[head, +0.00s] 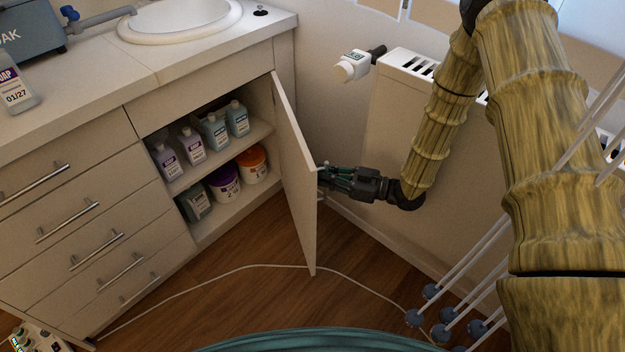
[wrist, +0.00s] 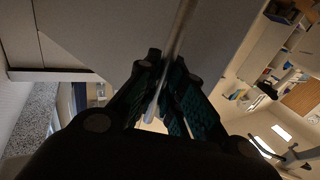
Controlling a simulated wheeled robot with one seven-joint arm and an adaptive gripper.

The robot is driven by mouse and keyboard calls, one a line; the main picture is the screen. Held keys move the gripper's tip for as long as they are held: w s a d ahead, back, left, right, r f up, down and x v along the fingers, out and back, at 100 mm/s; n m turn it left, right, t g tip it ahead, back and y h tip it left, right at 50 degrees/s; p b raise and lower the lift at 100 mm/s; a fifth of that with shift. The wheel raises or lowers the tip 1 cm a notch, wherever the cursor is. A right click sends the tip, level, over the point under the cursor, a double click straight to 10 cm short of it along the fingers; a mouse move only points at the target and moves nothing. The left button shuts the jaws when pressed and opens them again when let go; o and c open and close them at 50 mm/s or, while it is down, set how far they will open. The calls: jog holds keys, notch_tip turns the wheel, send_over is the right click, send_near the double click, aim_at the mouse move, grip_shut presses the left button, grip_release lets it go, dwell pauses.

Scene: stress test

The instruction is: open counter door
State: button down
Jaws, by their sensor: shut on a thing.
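The counter door (head: 298,165) is a pale panel hinged at the right of the open cabinet, and it stands swung well outward. My gripper (head: 326,177) is at the door's outer face, on its right side. In the wrist view the gripper (wrist: 160,105) is shut on the door handle (wrist: 177,40), a slim metal bar that runs between the fingers. The door's face (wrist: 95,30) fills the upper part of that view. In the head view the handle is mostly hidden by the door's edge and the fingers.
Inside the cabinet, bottles (head: 215,133) and tubs (head: 252,164) stand on two levels. A radiator (head: 385,120) with a white valve (head: 352,66) is behind my arm. A white cable (head: 250,266) crosses the wooden floor. Drawers (head: 90,210) are at left. A sink (head: 180,18) is in the countertop.

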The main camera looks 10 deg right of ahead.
jog(key=shift+d, duration=0.2)
jog(key=c, duration=1.5)
grip_release()
jog(key=shift+r, duration=0.1)
